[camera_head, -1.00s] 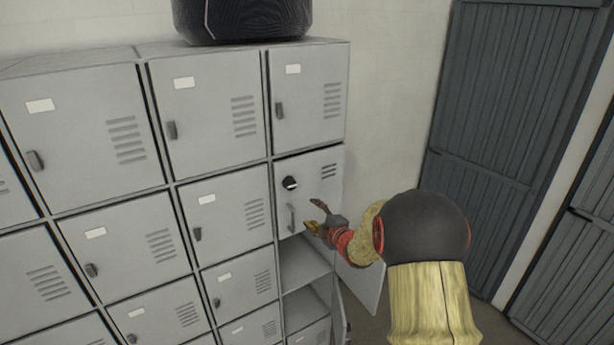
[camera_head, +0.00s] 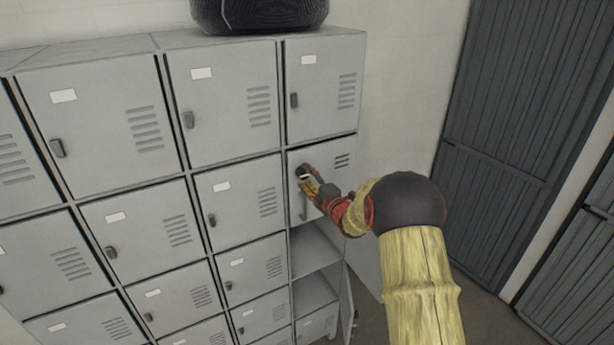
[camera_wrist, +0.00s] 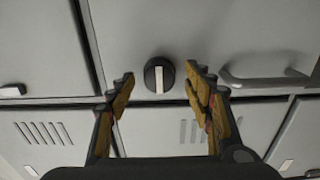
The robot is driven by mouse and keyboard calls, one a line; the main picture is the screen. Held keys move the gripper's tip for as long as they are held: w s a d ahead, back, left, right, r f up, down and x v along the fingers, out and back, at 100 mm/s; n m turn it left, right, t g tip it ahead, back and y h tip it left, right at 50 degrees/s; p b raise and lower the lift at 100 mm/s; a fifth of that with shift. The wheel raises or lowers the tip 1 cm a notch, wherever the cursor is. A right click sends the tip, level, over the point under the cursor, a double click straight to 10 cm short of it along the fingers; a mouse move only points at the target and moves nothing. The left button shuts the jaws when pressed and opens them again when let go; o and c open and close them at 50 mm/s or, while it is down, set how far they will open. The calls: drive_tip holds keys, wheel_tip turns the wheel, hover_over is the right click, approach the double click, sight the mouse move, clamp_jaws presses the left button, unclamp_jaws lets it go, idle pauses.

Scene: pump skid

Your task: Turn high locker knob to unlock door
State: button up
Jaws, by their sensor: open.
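The locker knob (camera_wrist: 159,75) is a round black dial with a pale bar across it, seen in the wrist view on a grey locker door (camera_wrist: 200,45). In the wrist view my gripper (camera_wrist: 160,84) is open, with one yellow and black finger on each side of the knob and a gap to each. Whether the fingers reach its depth I cannot tell. In the head view my gripper (camera_head: 305,179) is in front of that locker door (camera_head: 338,161) in the right column and hides most of the knob. The door looks closed.
A curved door handle (camera_wrist: 265,78) is right of the knob in the wrist view. An open locker compartment (camera_head: 313,250) lies below the door. A black container (camera_head: 258,14) stands on the lockers. Dark metal doors (camera_head: 525,110) are at right, with free floor between.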

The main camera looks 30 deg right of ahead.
drive_tip(key=shift+w, duration=0.2)
drive_tip(key=shift+c, duration=0.7)
drive_tip(key=c, duration=1.1)
